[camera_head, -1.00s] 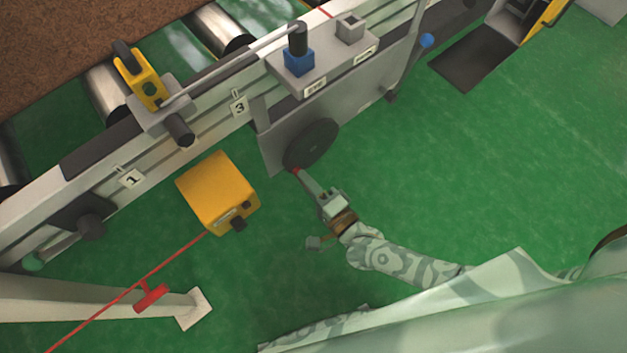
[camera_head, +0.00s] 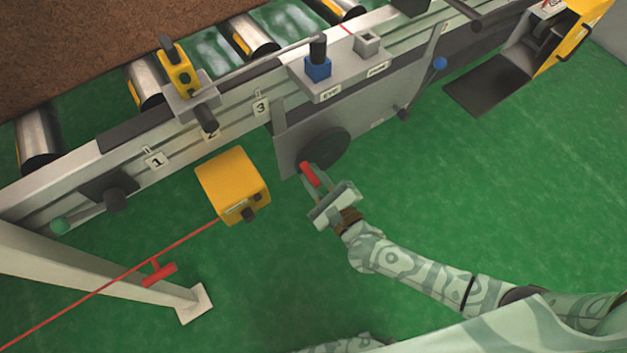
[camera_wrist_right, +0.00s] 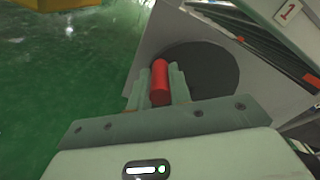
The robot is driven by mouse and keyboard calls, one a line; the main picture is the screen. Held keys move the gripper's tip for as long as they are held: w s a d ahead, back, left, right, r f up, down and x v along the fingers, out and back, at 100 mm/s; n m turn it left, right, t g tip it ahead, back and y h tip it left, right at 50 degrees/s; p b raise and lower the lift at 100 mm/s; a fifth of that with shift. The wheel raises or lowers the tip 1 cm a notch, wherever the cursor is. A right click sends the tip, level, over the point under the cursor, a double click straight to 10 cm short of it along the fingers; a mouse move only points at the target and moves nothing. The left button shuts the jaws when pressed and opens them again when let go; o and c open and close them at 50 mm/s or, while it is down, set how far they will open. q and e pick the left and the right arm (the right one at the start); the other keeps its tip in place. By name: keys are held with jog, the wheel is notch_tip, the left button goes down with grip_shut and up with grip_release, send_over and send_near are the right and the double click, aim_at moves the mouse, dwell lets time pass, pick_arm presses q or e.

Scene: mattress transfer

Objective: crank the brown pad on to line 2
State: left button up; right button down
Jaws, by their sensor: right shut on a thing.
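The brown pad (camera_head: 70,45) lies on the rollers at the upper left of the head view, its edge short of the conveyor's side rail. The dark crank disc (camera_head: 325,149) sits on a grey side plate. My right gripper (camera_head: 309,178) is shut on the red crank handle (camera_wrist_right: 160,82), at the disc's lower left in the head view. In the right wrist view both fingers flank the handle. My left gripper is not in view.
A yellow box (camera_head: 230,182) hangs beside the rail, left of my right gripper. A red cord (camera_head: 110,280) with a red tag runs along the lower left by a pale post.

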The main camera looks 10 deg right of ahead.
jog(key=shift+d+r+m, duration=0.15)
jog(key=shift+r+m, duration=0.1)
jog(key=shift+m, duration=0.35)
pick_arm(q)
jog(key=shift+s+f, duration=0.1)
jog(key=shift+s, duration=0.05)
pick_arm(e)
jog(key=shift+d+r+m, duration=0.15)
jog(key=shift+r+m, duration=0.1)
jog(key=shift+m, duration=0.25)
jog(key=shift+w, duration=0.1)
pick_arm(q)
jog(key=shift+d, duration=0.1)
pick_arm(e)
jog(key=c, duration=1.3)
grip_release()
jog(key=shift+d+r, duration=0.1)
